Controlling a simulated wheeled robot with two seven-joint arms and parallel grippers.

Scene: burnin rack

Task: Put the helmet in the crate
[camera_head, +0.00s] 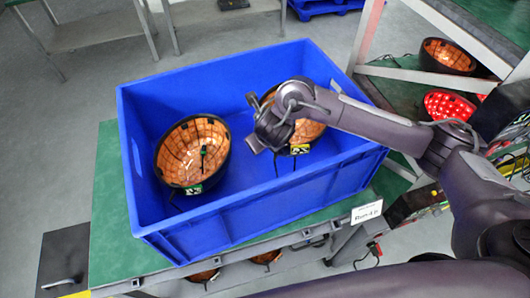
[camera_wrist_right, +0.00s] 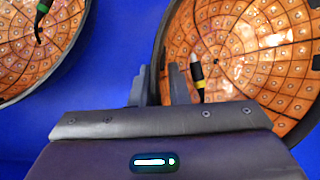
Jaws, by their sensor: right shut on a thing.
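The blue crate (camera_head: 240,222) stands on the green table top. One helmet (camera_head: 180,143), a dark shell with an orange gridded inside, lies open side up in its left part; part of it shows at the left of the right wrist view (camera_wrist_right: 20,60). A second such helmet (camera_head: 308,130) is inside the crate walls on the right, partly hidden by my right arm. My right gripper (camera_head: 258,143) is shut on its rim; the wrist view shows the fingers (camera_wrist_right: 163,85) around the edge of this helmet (camera_wrist_right: 245,45). I cannot tell whether it rests on the crate floor. My left gripper is out of view.
A rack on the right holds another orange-lined helmet (camera_head: 449,54) and a red-lit one (camera_head: 447,105). More helmets show beneath the green table (camera_head: 107,190). Grey tables (camera_head: 97,31) stand at the back left. The crate's floor is free between the two helmets.

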